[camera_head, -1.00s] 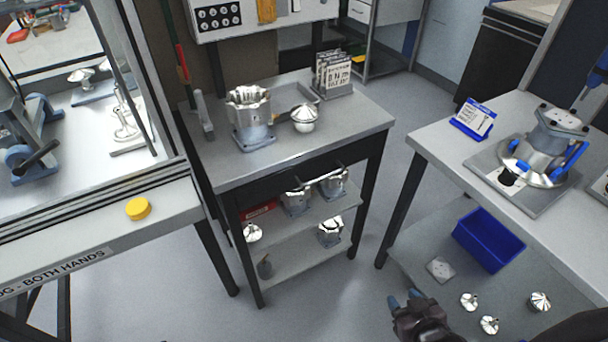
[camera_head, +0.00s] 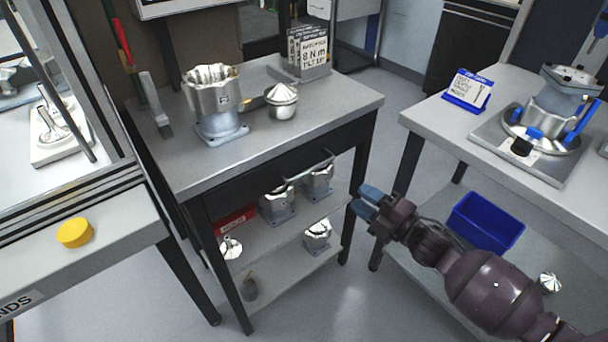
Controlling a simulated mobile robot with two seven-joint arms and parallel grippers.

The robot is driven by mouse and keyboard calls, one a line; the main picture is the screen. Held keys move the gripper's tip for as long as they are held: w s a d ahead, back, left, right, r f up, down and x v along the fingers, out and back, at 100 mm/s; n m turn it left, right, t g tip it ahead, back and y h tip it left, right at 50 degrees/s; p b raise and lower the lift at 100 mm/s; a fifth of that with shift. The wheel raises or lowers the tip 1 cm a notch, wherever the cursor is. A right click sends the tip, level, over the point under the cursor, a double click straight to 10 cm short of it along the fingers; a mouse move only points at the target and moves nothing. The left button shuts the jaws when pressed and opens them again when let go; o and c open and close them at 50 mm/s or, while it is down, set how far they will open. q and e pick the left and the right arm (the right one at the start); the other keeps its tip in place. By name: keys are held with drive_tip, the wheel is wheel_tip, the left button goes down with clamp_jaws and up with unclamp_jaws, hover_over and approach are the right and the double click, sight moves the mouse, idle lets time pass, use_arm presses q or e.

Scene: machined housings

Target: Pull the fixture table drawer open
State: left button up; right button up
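The fixture table (camera_head: 330,107) stands in the middle, with a grey top and dark legs. Its dark drawer front (camera_head: 245,190) sits under the top and looks closed, flush with the frame. A bar handle (camera_head: 308,170) juts from the drawer front. My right gripper (camera_head: 366,201) has blue fingertips with a gap between them. It is open and empty, right of the handle and lower in the picture, apart from it, near the table's front right leg. My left gripper is not in view.
On the table top stand a machined housing (camera_head: 216,108), a domed metal part (camera_head: 282,101) and a card rack (camera_head: 308,55). Housings sit on the shelf below (camera_head: 285,250). A second table (camera_head: 425,118) with a blue bin (camera_head: 486,222) under it is at right. A yellow button (camera_head: 75,233) is at left.

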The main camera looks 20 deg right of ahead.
sight(312, 169)
drive_tip(key=shift+w+a+r+n+g+y+b, duration=0.4)
drive_tip(key=shift+w+a+n, duration=0.55)
drive_tip(key=shift+w+a, duration=0.7)
drive_tip(key=shift+w+a+r+n+g+y+b, duration=0.15)
drive_tip(key=shift+w+a+n+y+b, duration=0.65)
drive_tip(key=shift+w, duration=1.35)
drive_tip(key=shift+w+a+r+n+g+y+b, duration=0.2)
drive_tip(key=shift+w+a+n+g+y, duration=0.15)
drive_tip(key=shift+w+a+n, duration=1.1)
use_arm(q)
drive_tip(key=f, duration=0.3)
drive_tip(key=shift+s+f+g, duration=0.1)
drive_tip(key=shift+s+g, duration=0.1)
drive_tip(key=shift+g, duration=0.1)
use_arm(e)
drive_tip(key=shift+w+a+m, duration=0.2)
drive_tip(key=shift+w+m, duration=0.2)
drive_tip(key=shift+w, duration=0.05)
drive_tip(key=shift+c, duration=0.5)
clamp_jaws()
